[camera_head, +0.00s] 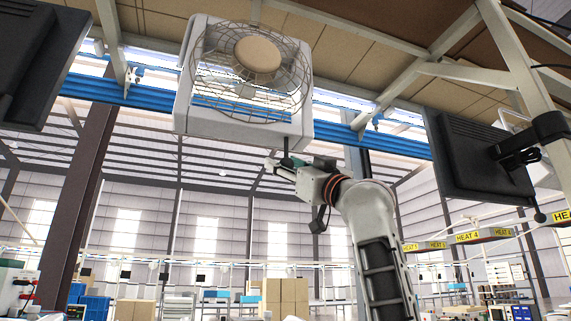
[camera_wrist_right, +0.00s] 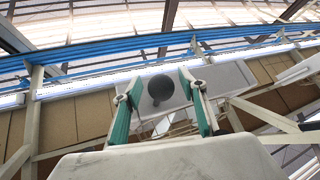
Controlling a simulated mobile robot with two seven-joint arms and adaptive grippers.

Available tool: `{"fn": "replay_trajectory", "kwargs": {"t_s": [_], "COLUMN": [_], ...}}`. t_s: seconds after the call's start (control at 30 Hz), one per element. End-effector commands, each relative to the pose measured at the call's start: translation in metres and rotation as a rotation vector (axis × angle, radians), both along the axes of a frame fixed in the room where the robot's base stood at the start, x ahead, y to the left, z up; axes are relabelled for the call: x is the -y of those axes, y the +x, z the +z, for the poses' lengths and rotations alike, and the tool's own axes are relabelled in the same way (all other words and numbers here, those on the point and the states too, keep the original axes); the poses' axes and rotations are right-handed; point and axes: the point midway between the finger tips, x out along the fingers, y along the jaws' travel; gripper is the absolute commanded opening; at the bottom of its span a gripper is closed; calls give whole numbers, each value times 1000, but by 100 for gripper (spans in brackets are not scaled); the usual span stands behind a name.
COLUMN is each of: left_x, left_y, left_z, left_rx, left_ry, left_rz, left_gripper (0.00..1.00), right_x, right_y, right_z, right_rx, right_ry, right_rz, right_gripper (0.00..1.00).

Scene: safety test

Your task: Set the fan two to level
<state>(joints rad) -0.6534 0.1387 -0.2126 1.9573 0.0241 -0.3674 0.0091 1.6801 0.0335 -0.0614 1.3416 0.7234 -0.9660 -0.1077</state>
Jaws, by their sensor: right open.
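The fan (camera_head: 190,106) has a white square housing and a round wire guard with a tan hub, and it hangs overhead at upper centre in the head view. In the right wrist view its pale housing (camera_wrist_right: 228,77) shows a dark round knob (camera_wrist_right: 160,90). My right gripper (camera_head: 281,163) is raised just below the fan's lower edge. In the right wrist view the green fingers of my right gripper (camera_wrist_right: 158,76) are spread apart, with the knob showing between them. I cannot tell whether they touch it. My left gripper is not in view.
Dark monitors hang at the left (camera_head: 36,65) and right (camera_head: 482,155) of the head view. A blue rail (camera_head: 150,97) and pale beams run overhead near the fan. Cardboard boxes (camera_head: 285,295) and workstations stand far below. Open air surrounds my raised forearm.

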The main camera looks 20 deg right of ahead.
Motion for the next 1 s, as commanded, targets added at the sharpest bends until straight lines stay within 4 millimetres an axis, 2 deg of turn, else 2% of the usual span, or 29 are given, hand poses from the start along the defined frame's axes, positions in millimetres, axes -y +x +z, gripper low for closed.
{"fn": "replay_trajectory", "kwargs": {"t_s": [0.33, 0.47, 1.0], "left_x": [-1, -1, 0], "left_y": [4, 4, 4], "left_z": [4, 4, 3], "left_rx": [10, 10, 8], "left_ry": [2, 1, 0], "left_rz": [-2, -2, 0], "left_gripper": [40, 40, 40], "right_x": [0, 2, 32], "right_y": [-1, -7, -71], "right_z": [-1, -6, -55], "right_rx": [-1, 1, 1], "right_ry": [-2, -1, -1], "right_rz": [1, 2, -1], "right_gripper": [42, 42, 42]}}
